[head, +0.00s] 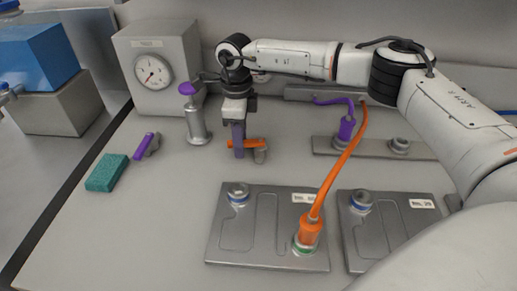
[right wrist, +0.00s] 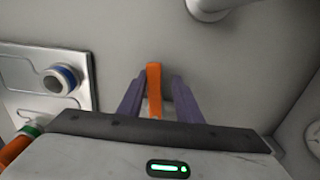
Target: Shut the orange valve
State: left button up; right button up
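The orange valve has an orange bar handle (head: 252,144) on a grey body (head: 260,156), standing on the bench near the middle of the head view. The handle points left from the body. My right gripper (head: 239,152) points down at the handle's left part. In the right wrist view the orange handle (right wrist: 153,88) lies between the two purple fingers of the gripper (right wrist: 158,98). The fingers are apart, with a clear gap on the right side of the handle; contact on the left is unclear. My left gripper is out of view.
A purple-handled valve (head: 145,146), a grey pump with a purple knob (head: 195,122) and a gauge box (head: 160,68) stand to the left. A teal sponge (head: 107,172) lies nearby. An orange cable (head: 343,158) runs to an orange plug (head: 310,229) on a grey plate (head: 228,251) in front.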

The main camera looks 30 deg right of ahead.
jog(key=c, duration=0.3)
jog(key=shift+c, duration=0.2)
jog(key=shift+w+d, duration=0.1)
jog(key=shift+w, duration=0.05)
jog(key=shift+o, duration=1.2)
